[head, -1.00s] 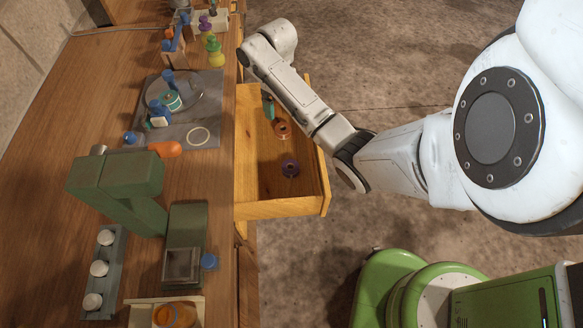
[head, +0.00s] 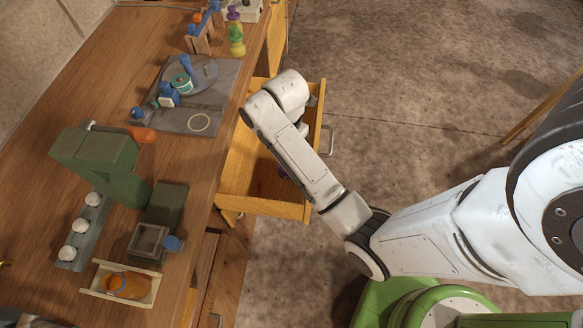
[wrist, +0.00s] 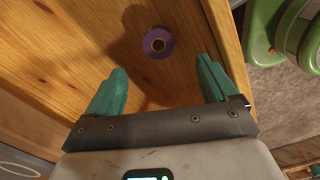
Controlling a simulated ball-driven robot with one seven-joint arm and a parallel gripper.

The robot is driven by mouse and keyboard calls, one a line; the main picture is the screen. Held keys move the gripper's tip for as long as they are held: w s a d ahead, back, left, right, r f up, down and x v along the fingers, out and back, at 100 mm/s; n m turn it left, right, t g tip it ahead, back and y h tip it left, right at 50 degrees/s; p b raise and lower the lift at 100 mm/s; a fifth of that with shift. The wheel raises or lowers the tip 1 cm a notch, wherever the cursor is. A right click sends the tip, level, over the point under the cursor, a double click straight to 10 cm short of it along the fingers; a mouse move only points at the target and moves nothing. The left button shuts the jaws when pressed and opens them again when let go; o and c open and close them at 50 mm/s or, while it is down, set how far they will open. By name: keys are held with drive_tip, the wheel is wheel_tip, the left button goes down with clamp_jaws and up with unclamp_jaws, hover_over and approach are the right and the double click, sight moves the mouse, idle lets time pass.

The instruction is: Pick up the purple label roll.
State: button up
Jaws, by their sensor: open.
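The purple label roll (wrist: 158,43) lies on the wooden floor of the open drawer. In the wrist view it is a small purple ring with a brown core, beyond the fingertips and roughly between them. My gripper (wrist: 161,84) is open and empty, its two green fingers pointing toward the roll and apart from it. In the head view my arm hangs over the drawer (head: 262,206) and hides most of its inside. The fingers are hidden in that view.
The drawer's side wall (wrist: 226,50) runs close to my right finger in the wrist view. On the bench left of the drawer stand a green press (head: 100,160), a grey mat (head: 212,112) with several items and a wooden tray (head: 92,280).

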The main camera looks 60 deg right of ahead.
wheel_tip(320, 180, down, 5)
drive_tip(key=shift+r, duration=0.15)
drive_tip(key=shift+w+a+f, duration=0.1)
drive_tip(key=shift+f, duration=1.3)
drive_tip(key=shift+w+a+f, duration=0.1)
drive_tip(key=shift+f, duration=1.3)
drive_tip(key=shift+c, duration=0.4)
drive_tip(key=c, duration=1.1)
